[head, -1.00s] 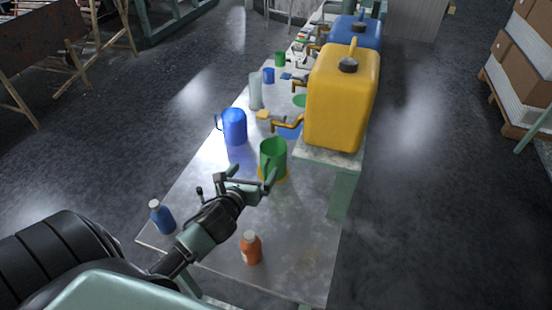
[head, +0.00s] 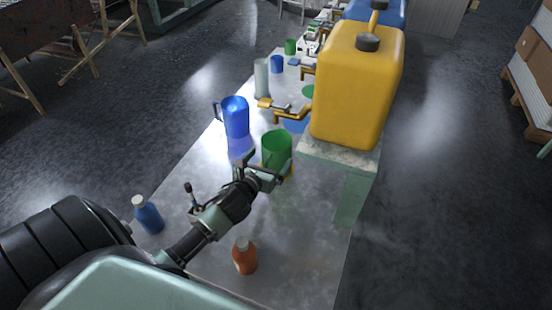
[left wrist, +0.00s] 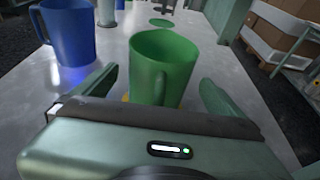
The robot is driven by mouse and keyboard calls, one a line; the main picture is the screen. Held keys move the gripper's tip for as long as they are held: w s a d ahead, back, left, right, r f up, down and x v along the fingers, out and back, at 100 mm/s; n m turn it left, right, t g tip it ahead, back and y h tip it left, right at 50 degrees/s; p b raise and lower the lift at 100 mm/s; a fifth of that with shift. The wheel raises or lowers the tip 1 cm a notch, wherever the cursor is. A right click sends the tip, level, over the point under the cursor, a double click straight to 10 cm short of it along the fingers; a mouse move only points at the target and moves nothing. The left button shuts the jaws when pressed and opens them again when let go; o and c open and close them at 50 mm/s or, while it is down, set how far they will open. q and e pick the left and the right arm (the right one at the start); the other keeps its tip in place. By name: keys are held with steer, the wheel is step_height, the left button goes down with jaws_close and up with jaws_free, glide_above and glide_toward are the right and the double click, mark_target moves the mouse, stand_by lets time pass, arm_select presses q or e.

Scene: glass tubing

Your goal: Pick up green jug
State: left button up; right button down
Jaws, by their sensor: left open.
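The green jug (head: 277,147) stands upright on the table beneath the front of the yellow container. In the left wrist view the green jug (left wrist: 165,62) is straight ahead, its open top showing and its handle facing the camera. My left gripper (head: 264,164) is open at the jug's near side. In the left wrist view its two fingers (left wrist: 158,88) lie left and right of the jug, with gaps on both sides. The jug's base is partly hidden by the gripper. My right gripper is not in view.
A blue jug (head: 236,117) stands left of the green one. A yellow container (head: 355,95) with a tap (head: 285,110) sits on a raised stand (head: 353,200) to the right. The near-right tabletop is bare.

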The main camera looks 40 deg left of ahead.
arm_select(q)
steer(key=x, duration=0.4)
steer(key=shift+w+a+p, duration=0.1)
steer(key=shift+w+p, duration=0.25)
steer(key=shift+s, duration=0.1)
steer(key=c, duration=1.3)
steer(key=shift+r, duration=0.2)
